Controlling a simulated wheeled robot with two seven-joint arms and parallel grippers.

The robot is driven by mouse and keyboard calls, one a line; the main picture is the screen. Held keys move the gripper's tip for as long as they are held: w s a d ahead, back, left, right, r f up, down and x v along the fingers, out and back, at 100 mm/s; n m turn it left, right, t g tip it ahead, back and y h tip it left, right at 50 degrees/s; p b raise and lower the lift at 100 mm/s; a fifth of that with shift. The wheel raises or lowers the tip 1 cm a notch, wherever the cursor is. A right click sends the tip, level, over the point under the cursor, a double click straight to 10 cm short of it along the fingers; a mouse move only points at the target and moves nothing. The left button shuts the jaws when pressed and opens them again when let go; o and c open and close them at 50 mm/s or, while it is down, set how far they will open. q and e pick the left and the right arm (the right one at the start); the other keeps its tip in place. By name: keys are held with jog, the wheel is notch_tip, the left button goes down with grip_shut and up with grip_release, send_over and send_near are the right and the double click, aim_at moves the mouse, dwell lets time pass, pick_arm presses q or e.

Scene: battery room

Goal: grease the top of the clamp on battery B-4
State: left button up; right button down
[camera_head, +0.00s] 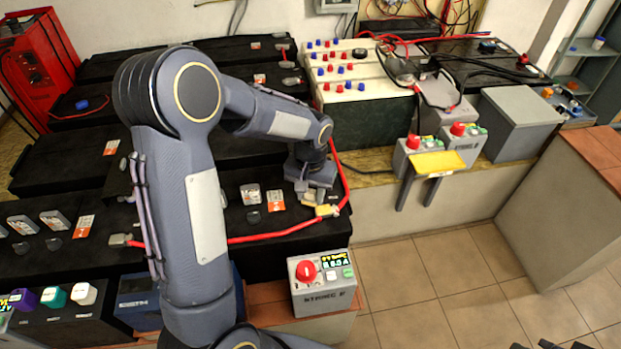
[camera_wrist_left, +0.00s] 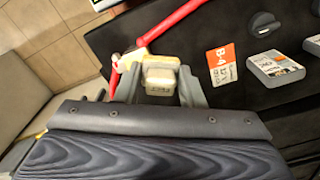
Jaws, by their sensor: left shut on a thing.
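Battery B-4 is a black block; its orange B4 label (camera_wrist_left: 222,62) shows in the left wrist view, and an orange label (camera_head: 276,200) lies left of my left gripper in the head view. My left gripper (camera_head: 318,197) is low over the battery's right end, shut on a small cream-yellow block (camera_wrist_left: 160,75). A red cable (camera_wrist_left: 172,22) ends in a pale yellowish clamp (camera_wrist_left: 140,58) right beside the block. The clamp also shows under the gripper in the head view (camera_head: 327,210). The fingers partly hide it; contact between block and clamp is unclear. Dark parts, possibly my right gripper (camera_head: 565,346), show at the bottom edge.
A control box with a red button (camera_head: 306,270) stands in front of the battery. A yellow tray (camera_head: 437,163) and more red-button boxes are at right. Red cable (camera_head: 285,232) runs across the front of the battery. The tiled floor (camera_head: 440,270) is clear.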

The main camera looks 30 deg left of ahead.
pick_arm(q)
jog(key=shift+r+p, duration=1.1)
jog(key=shift+r, duration=0.75)
